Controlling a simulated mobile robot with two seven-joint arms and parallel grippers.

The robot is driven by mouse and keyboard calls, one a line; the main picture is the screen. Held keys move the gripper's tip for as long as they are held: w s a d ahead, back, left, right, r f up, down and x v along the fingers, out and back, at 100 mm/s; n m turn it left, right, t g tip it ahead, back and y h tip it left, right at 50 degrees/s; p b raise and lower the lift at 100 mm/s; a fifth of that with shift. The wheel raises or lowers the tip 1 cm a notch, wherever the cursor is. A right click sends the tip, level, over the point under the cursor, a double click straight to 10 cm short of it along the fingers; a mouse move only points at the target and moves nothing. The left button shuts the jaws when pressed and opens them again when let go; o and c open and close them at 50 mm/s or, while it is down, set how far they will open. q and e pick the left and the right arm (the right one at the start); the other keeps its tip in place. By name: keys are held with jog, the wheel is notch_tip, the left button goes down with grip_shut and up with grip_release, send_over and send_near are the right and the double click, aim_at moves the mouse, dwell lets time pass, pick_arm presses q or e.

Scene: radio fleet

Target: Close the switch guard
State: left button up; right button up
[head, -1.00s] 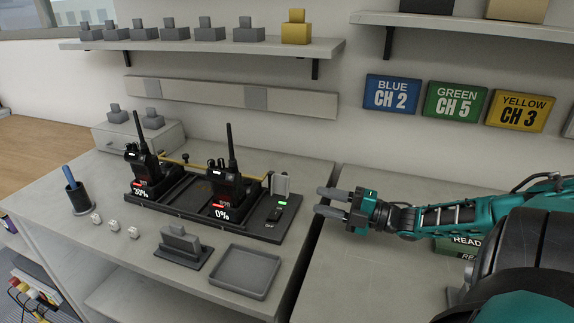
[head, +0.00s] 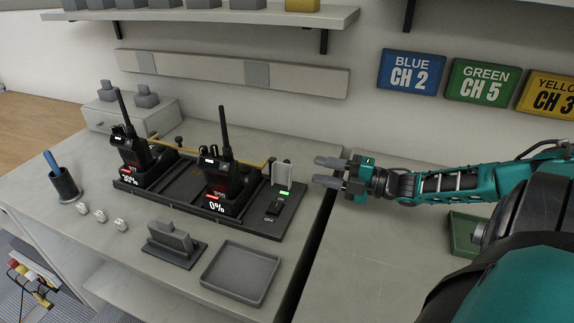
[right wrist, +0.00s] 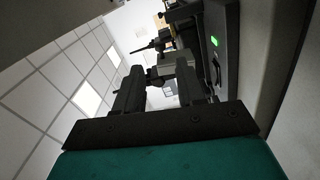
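The switch guard (head: 282,173) is a pale grey flap standing upright, raised, at the right end of the black charging station (head: 252,219). The black switch (head: 273,209), with a green light and the label OFF, lies uncovered in front of it. My right gripper (head: 315,171) is to the right of the guard, apart from it, with its two fingers spread and nothing held. In the right wrist view the open fingers (right wrist: 158,88) point toward a pale block that seems to be the guard (right wrist: 178,64); the green light shows at right. My left gripper is out of view.
Two radios (head: 133,160) (head: 222,178) stand in the charging station. A grey tray (head: 240,273) and a small grey stand (head: 174,245) sit in front. Several white dice and a pen cup (head: 65,187) are at left. The right counter (head: 360,255) is mostly clear.

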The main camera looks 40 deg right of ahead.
aim_at(287, 163)
jog(key=b+x, duration=0.2)
jog(key=x, duration=0.7)
jog(key=shift+w+a, duration=0.15)
jog(key=shift+w, duration=0.15)
grip_shut()
dwell(0.4)
